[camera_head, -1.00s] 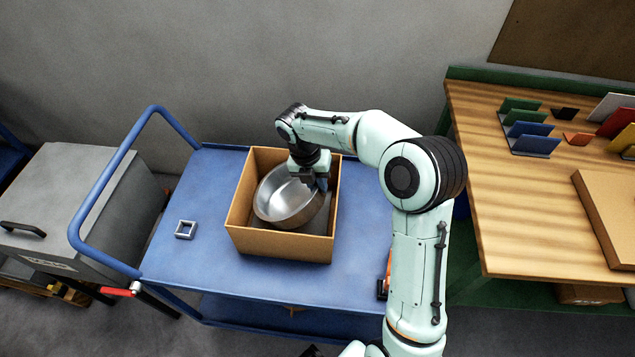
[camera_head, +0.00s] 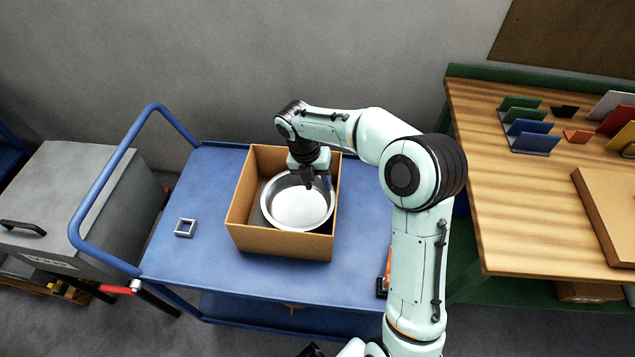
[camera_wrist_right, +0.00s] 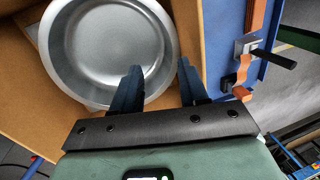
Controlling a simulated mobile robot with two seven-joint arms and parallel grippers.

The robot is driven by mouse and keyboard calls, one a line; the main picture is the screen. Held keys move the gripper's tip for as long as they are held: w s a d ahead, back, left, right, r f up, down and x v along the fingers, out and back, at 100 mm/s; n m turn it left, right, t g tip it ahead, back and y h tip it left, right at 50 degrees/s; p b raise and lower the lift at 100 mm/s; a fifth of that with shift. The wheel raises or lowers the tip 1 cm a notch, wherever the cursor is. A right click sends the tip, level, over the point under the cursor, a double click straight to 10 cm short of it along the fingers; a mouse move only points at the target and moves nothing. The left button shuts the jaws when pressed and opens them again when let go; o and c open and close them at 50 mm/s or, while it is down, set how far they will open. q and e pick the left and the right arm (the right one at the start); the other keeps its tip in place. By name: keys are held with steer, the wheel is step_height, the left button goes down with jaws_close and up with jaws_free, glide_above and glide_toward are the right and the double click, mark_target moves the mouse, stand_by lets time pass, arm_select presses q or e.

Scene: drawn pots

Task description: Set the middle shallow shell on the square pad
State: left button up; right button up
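A shallow silvery metal bowl (camera_head: 298,207) rests level inside an open cardboard box (camera_head: 280,243) on the blue cart. It also shows in the right wrist view (camera_wrist_right: 105,45). My right gripper (camera_head: 318,184) is at the bowl's far right rim, pointing down. In the right wrist view its two dark fingers (camera_wrist_right: 158,78) are spread apart, one over the bowl's inside and the other outside the rim. No other shell is visible. I cannot make out a square pad; the bowl covers most of the box floor.
A small grey square frame (camera_head: 185,228) lies on the blue cart (camera_head: 215,185) left of the box. A wooden table (camera_head: 510,215) with coloured holders stands at the right. An orange clamp-like thing (camera_wrist_right: 243,72) is beside the box. The cart's left part is mostly clear.

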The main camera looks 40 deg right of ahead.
arm_select(q)
steer(key=r+p, duration=0.1)
steer(key=w+r+p, duration=0.1)
steer(key=shift+w+r, duration=0.3)
steer(key=shift+r, duration=0.1)
arm_select(e)
steer(key=v, duration=1.2)
steer(key=shift+f, duration=0.1)
